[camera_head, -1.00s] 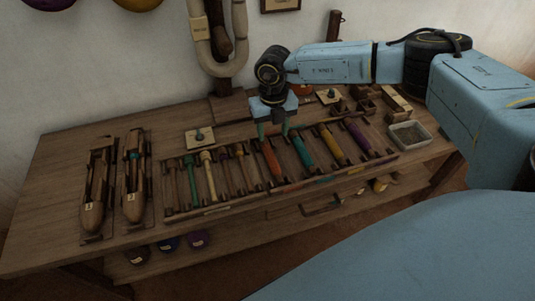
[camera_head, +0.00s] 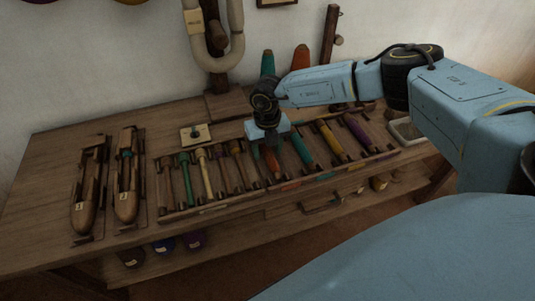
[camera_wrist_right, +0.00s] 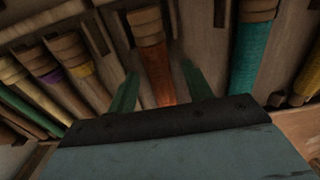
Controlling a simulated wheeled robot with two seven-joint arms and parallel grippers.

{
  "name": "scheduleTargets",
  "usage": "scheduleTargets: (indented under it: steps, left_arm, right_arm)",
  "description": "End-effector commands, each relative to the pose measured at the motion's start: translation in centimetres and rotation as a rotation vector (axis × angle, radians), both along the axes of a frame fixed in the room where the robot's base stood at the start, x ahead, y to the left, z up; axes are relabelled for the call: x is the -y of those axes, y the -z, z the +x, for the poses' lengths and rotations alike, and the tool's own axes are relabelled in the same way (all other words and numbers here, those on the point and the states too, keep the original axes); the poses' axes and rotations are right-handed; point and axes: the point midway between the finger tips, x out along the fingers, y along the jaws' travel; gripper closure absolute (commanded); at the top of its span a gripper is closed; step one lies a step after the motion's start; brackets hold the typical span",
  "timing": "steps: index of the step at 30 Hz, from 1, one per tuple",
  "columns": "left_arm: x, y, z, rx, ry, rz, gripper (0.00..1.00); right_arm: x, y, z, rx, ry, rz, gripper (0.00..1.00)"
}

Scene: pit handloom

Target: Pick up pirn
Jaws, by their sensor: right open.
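Several wound pirns lie side by side in a slotted wooden tray (camera_head: 212,208) on the table. An orange pirn (camera_wrist_right: 154,62) lies between the two green fingers of my right gripper (camera_wrist_right: 160,88) in the wrist view. The right gripper (camera_head: 267,152) is open, low over the tray, and partly hides the orange pirn (camera_head: 272,164) in the head view. I cannot tell whether the fingers touch it. A teal pirn (camera_head: 303,149) lies to its right, also seen in the wrist view (camera_wrist_right: 250,55). Yellow (camera_head: 331,142) and purple (camera_head: 359,133) pirns lie farther right. My left gripper is out of view.
Two wooden shuttles (camera_head: 88,190) (camera_head: 126,185) lie on the left of the table. Green, cream and other pirns (camera_head: 187,181) fill the tray's left part. Teal and orange cones (camera_head: 301,57) stand behind my right arm. A pale box (camera_head: 405,130) is at the right.

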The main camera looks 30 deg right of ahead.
Motion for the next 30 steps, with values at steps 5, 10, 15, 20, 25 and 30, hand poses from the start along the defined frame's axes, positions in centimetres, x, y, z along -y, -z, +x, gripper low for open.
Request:
scheduleTargets:
  steps: [5,10,15,20,25,30]
  left_arm:
    - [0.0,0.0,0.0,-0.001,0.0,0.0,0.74]
    - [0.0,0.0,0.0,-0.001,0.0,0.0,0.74]
    - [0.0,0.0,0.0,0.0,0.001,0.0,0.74]
    - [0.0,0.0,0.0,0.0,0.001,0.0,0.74]
    - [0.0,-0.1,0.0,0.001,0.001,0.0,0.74]
    - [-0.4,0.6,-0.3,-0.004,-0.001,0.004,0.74]
  right_arm:
    - [0.0,0.0,0.0,0.0,0.0,0.0,0.49]
    - [0.0,0.0,0.0,0.0,0.0,0.0,0.71]
    - [0.0,0.0,0.0,0.0,0.0,0.0,0.94]
    - [0.0,-0.1,0.0,0.0,0.0,0.0,1.0]
    - [0.0,-0.3,0.0,0.0,0.0,0.0,1.0]
    - [0.1,-1.4,0.0,0.0,0.001,0.0,1.0]
